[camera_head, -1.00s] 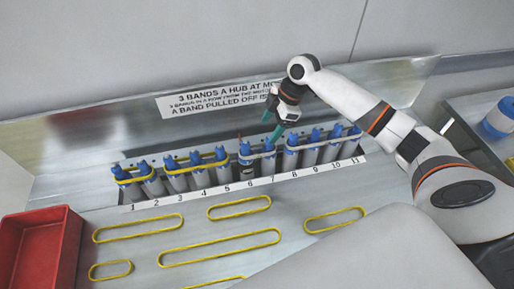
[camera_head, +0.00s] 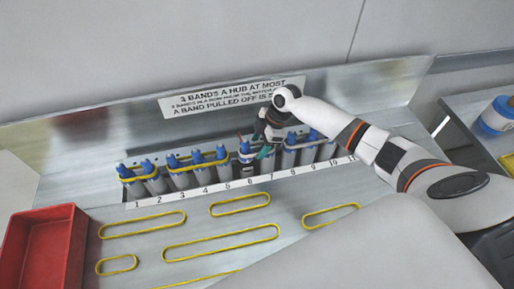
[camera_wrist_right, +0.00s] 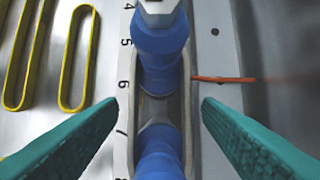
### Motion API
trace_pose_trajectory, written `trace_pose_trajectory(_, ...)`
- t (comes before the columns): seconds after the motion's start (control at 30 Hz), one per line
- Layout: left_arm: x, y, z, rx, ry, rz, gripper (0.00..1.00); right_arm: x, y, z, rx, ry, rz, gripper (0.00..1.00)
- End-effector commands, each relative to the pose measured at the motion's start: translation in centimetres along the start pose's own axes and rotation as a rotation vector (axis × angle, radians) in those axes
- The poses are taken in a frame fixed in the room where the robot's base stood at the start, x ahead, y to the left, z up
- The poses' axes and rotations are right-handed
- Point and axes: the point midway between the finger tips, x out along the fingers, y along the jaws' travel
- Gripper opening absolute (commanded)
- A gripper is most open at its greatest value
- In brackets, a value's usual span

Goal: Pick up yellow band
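Several yellow bands lie flat on the metal bench in front of the numbered row, among them a long one (camera_head: 220,249) and a shorter one (camera_head: 239,211). Other yellow bands loop round blue-topped hubs 1–2 (camera_head: 128,179) and the hubs near 3–5 (camera_head: 196,165). My right gripper (camera_head: 262,150) is over the row near 6–7. In the right wrist view its teal fingers (camera_wrist_right: 160,115) are open, one on each side of the blue-topped hubs (camera_wrist_right: 160,55). A greyish band (camera_wrist_right: 187,75) runs round these hubs. No yellow band is between the fingers. My left gripper is out of view.
A red bin (camera_head: 40,250) stands at the left. A sign (camera_head: 230,95) is on the back panel behind the hubs. A thin orange piece (camera_wrist_right: 225,79) sticks out beside the row. A blue and white roll (camera_head: 497,116) stands at the far right.

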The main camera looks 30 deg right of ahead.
Motion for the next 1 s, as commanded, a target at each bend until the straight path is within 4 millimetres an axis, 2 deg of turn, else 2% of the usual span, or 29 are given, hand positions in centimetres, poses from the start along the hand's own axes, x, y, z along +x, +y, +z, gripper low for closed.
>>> trace_pose_trajectory(0.03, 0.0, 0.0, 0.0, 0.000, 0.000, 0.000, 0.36, 0.0, 0.0, 0.0, 0.000, 0.000, 0.000, 0.51)
trace_pose_trajectory(0.23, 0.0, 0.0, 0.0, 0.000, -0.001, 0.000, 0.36, 0.0, 0.0, 0.0, 0.001, 0.000, 0.000, 0.20)
trace_pose_trajectory(0.47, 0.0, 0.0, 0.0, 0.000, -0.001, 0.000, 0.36, -0.1, 0.0, 0.0, 0.000, 0.000, 0.000, 0.19)
trace_pose_trajectory(0.57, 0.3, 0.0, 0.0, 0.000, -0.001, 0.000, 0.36, -0.8, -0.1, 0.3, 0.000, 0.000, -0.001, 0.19)
trace_pose_trajectory(1.0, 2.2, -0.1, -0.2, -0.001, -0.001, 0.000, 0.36, -8.1, -0.1, 3.4, -0.003, -0.002, -0.003, 0.19)
